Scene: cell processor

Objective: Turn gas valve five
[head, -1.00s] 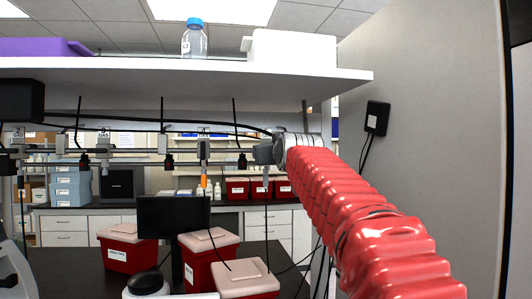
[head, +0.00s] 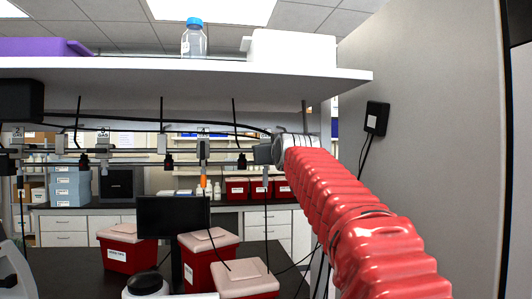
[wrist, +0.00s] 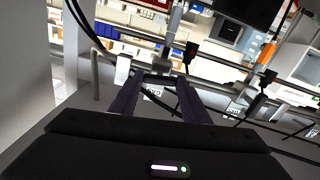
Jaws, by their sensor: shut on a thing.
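Gas valve five hangs on the pipe rail at the right end of the row, mostly hidden by my gripper in the head view; its lower stem (head: 266,178) shows below. My gripper (head: 264,152) is at the valve, reached by my red-sleeved arm. In the wrist view, the dark fingers of my gripper (wrist: 157,80) are closed around the valve body, with part of its GAS label (wrist: 152,93) showing between them. How far the valve is turned cannot be told.
Gas valve four (head: 203,150) and valve three (head: 103,152) hang to the left on the same rail. A white shelf (head: 230,72) runs above. Black cables hang near the rail. A monitor (head: 172,217) and red bins (head: 208,262) stand below; a grey wall (head: 430,130) is right.

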